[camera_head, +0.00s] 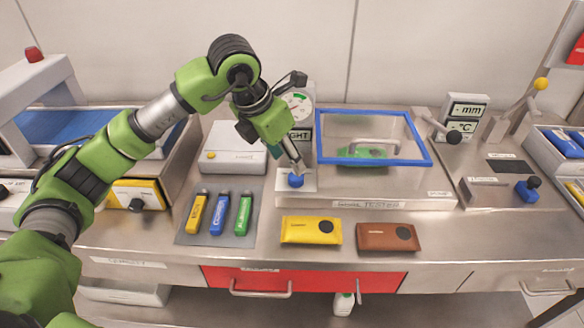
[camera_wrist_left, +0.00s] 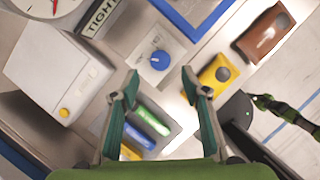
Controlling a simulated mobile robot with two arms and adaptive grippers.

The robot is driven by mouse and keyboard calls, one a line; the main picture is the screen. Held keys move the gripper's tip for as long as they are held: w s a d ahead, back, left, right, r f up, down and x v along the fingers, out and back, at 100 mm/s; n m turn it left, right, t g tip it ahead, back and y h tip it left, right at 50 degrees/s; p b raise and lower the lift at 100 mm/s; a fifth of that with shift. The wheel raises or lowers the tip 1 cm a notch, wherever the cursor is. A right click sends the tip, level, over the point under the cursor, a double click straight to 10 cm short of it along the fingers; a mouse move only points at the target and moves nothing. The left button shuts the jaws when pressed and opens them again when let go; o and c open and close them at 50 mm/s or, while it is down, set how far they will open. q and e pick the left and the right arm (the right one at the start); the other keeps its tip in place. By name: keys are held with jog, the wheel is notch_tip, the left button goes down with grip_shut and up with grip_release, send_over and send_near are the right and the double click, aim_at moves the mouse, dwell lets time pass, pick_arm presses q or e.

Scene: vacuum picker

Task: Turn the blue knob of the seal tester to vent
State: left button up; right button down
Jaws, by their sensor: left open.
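The blue knob (camera_head: 295,181) sits on a pale plate at the left front of the seal tester (camera_head: 390,203). In the left wrist view the knob (camera_wrist_left: 160,60) shows a small white mark; the plate's lettering is too small to read. My left gripper (camera_head: 288,161) comes down from above, close over the knob. In the left wrist view its fingers (camera_wrist_left: 160,83) are apart and empty, with the knob just beyond the tips, between their lines. Contact is not visible. The tester's blue-framed clear lid (camera_head: 424,150) is down over a green item (camera_head: 362,153).
A dial gauge (camera_head: 297,103) and a TIGHT sign (camera_head: 301,135) stand just behind the knob. A white box (camera_head: 232,148) and a mat (camera_head: 190,238) with coloured tubes lie left. Yellow (camera_head: 311,230) and brown (camera_head: 388,237) packs lie in front. Another blue knob (camera_head: 527,190) is far right.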

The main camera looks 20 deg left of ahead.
pick_arm(q)
jog(key=v, duration=0.5)
jog(key=shift+r, duration=0.1)
dwell(0.3)
